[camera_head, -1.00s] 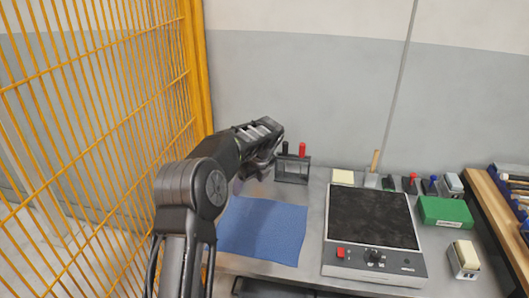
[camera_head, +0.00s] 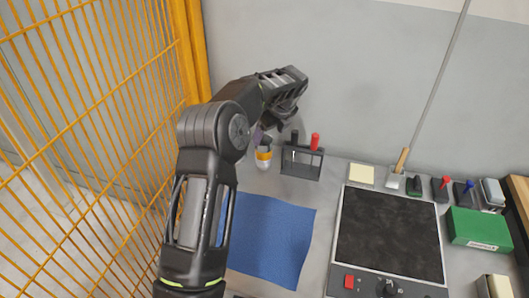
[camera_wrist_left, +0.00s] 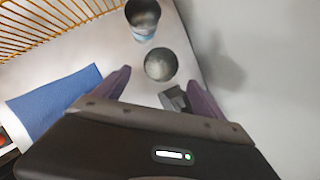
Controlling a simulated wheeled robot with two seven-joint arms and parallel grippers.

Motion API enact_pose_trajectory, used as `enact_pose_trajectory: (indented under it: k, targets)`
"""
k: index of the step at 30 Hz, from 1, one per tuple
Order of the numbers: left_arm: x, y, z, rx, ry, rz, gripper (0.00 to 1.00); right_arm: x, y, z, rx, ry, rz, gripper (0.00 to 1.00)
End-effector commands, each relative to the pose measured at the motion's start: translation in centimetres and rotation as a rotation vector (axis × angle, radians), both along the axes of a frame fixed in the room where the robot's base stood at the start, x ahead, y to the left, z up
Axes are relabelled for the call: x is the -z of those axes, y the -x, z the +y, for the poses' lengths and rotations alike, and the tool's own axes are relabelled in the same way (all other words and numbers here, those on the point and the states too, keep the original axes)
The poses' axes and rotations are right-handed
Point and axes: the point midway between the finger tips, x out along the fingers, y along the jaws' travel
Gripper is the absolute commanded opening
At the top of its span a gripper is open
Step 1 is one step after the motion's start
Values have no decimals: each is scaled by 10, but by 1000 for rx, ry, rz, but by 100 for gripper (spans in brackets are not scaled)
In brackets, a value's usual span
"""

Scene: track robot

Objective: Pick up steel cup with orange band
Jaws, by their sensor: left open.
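The steel cup with an orange band (camera_head: 264,157) stands on the bench at the back left, partly hidden by my left arm in the head view. My left gripper (camera_head: 263,136) is open just above it, its purple fingers mostly hidden behind the arm. In the left wrist view, a round steel cup (camera_wrist_left: 160,65) shows from above, between and just beyond the open fingers (camera_wrist_left: 157,84); its band does not show there. A second cup with a pale blue band (camera_wrist_left: 143,20) stands beside it. My right gripper is not in view.
A dark rack (camera_head: 302,163) with a red-handled and a black-handled tool stands right of the orange-banded cup. A blue cloth (camera_head: 268,240) lies in front. A black-topped plate device (camera_head: 388,235) sits to the right. A yellow mesh fence (camera_head: 90,120) stands on the left.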

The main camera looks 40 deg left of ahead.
Motion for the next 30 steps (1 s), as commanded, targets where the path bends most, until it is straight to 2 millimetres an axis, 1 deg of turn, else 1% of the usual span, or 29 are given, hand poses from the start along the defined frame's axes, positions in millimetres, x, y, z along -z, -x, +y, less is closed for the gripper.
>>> enact_pose_trajectory:
  k: [2,9,20,23,26,27,30]
  targets:
    - [3,0,1,0,0,1,81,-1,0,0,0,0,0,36]
    - [23,-3,9,0,0,1,81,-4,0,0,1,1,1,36]
    - [27,-4,11,0,0,1,81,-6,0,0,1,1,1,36]
    - [36,-5,16,-1,0,4,81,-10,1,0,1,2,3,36]
    - [48,-7,22,-1,0,4,81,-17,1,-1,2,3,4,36]
    - [55,-8,24,-1,1,3,81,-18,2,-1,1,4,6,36]
    - [67,-10,28,-1,0,2,81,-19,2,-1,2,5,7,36]
